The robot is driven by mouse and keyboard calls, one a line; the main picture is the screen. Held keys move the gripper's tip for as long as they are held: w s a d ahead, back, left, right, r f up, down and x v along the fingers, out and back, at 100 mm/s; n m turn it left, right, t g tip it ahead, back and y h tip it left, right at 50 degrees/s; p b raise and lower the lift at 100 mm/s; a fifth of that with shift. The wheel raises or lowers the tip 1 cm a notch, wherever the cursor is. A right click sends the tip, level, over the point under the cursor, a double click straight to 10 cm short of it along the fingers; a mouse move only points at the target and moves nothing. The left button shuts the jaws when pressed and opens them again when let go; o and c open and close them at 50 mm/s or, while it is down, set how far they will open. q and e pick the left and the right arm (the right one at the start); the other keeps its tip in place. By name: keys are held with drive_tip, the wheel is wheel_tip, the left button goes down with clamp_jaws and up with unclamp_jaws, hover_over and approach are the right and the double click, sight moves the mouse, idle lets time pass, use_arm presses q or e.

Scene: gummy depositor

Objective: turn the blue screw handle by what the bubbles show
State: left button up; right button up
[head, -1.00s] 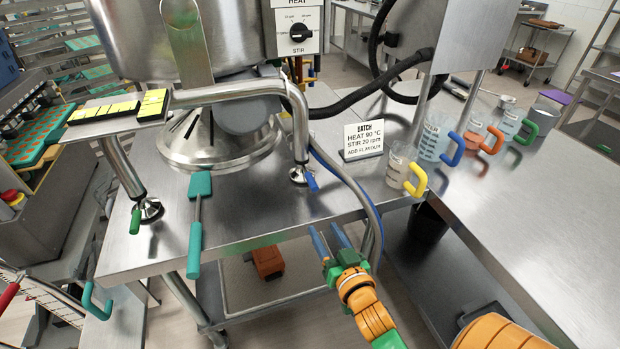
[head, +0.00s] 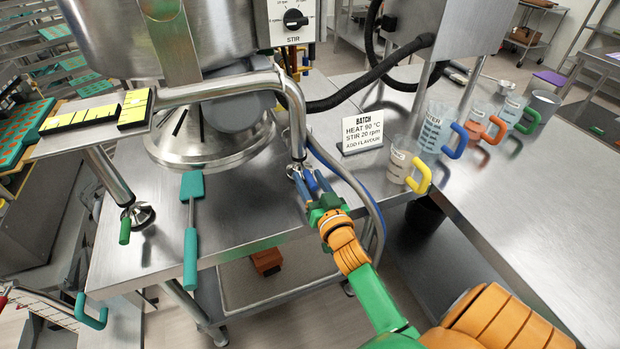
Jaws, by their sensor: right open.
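The blue screw handle (head: 311,183) sits at the foot of the right front leg of the steel kettle (head: 165,40), on the steel table. My right gripper (head: 311,180) is open at this foot, with its blue fingers on either side of the handle; I cannot tell whether they touch it. Two yellow bubble levels, a long one (head: 80,118) and a short one (head: 136,108), lie on a plate at the left; their bubbles are too small to read. A green screw handle (head: 125,231) hangs at the left foot. My left gripper is not in view.
A teal spatula (head: 191,225) lies on the table left of my right gripper. A blue-grey hose (head: 360,190) runs close to its right. A batch sign (head: 362,133) and several jugs, one with a yellow handle (head: 405,165), stand further right.

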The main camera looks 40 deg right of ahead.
drive_tip(key=shift+s, duration=0.1)
clamp_jaws()
idle(1.3)
